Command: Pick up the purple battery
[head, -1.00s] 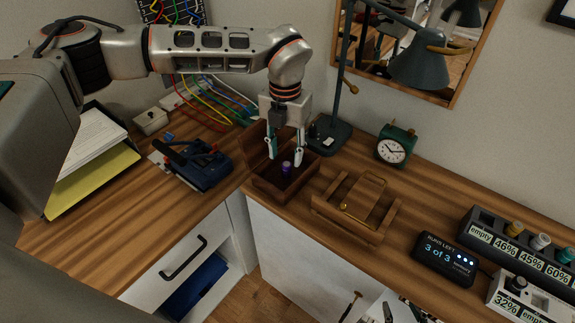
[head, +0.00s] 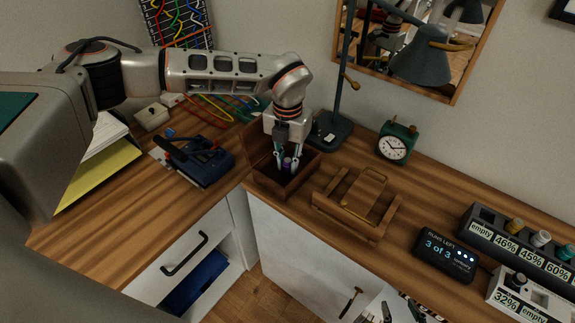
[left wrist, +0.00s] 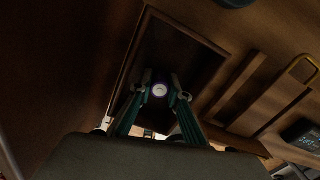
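The purple battery (head: 287,163) stands upright inside an open dark wooden box (head: 304,182) on the desk. In the left wrist view its pale round end (left wrist: 159,90) faces the camera, between the fingertips. My left gripper (head: 287,167) points down into the box, with one finger on each side of the battery. In the left wrist view the left gripper (left wrist: 162,92) has its fingers apart, and a narrow gap shows beside the battery. The lower part of the battery is hidden.
A wooden tray with a brass handle (head: 345,213) sits right of the box. A lamp base (head: 331,131) and green clock (head: 396,143) stand behind. A blue tool (head: 203,163) lies left. A display (head: 446,256) and battery racks (head: 510,245) occupy the right.

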